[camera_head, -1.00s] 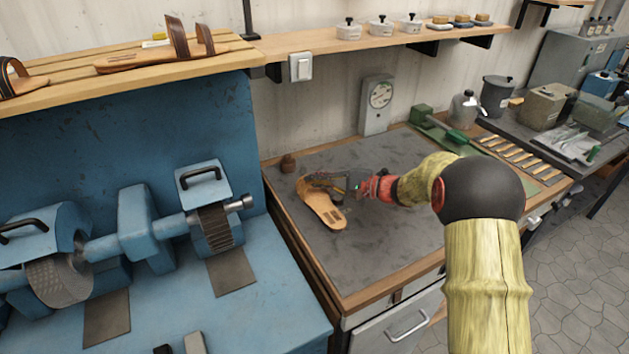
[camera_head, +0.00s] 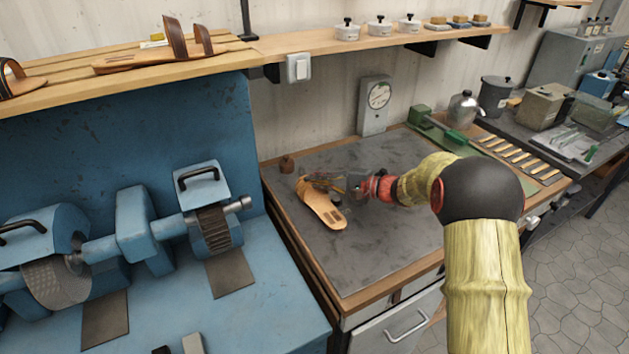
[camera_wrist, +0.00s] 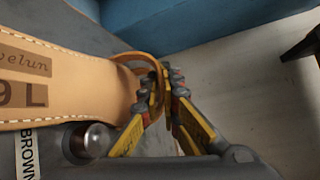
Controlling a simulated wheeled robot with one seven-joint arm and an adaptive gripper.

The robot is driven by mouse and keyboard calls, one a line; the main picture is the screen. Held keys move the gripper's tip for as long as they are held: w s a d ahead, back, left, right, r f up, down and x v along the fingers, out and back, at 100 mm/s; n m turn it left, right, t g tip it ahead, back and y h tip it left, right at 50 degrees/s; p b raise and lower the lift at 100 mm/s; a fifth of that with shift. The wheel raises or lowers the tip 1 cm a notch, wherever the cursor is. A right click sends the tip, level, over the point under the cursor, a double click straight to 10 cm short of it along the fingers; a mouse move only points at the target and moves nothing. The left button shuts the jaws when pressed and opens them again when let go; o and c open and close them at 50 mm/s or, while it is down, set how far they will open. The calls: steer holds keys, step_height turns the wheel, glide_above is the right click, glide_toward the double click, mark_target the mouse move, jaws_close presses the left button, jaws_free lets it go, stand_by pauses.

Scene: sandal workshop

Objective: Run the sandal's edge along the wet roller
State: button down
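The tan sandal (camera_head: 324,207) is over the grey bench top, its sole pointing toward the front. In the wrist view its sole (camera_wrist: 60,85) with stamped letters fills the left, with a tan strap loop (camera_wrist: 128,60) at its end. My gripper (camera_head: 338,184) is at the sandal's right side. In the wrist view its yellow and grey fingers (camera_wrist: 166,85) are close together with the strap between them. Whether the sole touches the bench is unclear. The blue machine has a left roller (camera_head: 58,282) and a ribbed right roller (camera_head: 214,230); I cannot tell whether either is wet.
A dial gauge (camera_head: 375,104) stands by the wall. A green tool (camera_head: 440,128) and a row of handled tools (camera_head: 515,157) lie at the right. The bench top in front is clear.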

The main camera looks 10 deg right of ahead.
steer(key=shift+w+a, duration=0.1)
steer(key=shift+w, duration=0.35)
steer(key=shift+w+a, duration=0.1)
steer(key=shift+w, duration=0.25)
steer(key=shift+w+a+b, duration=0.25)
steer(key=shift+w+a, duration=0.05)
steer(key=shift+w, duration=0.7)
steer(key=shift+w+a+b, duration=0.25)
steer(key=shift+w, duration=0.75)
stand_by(1.4)
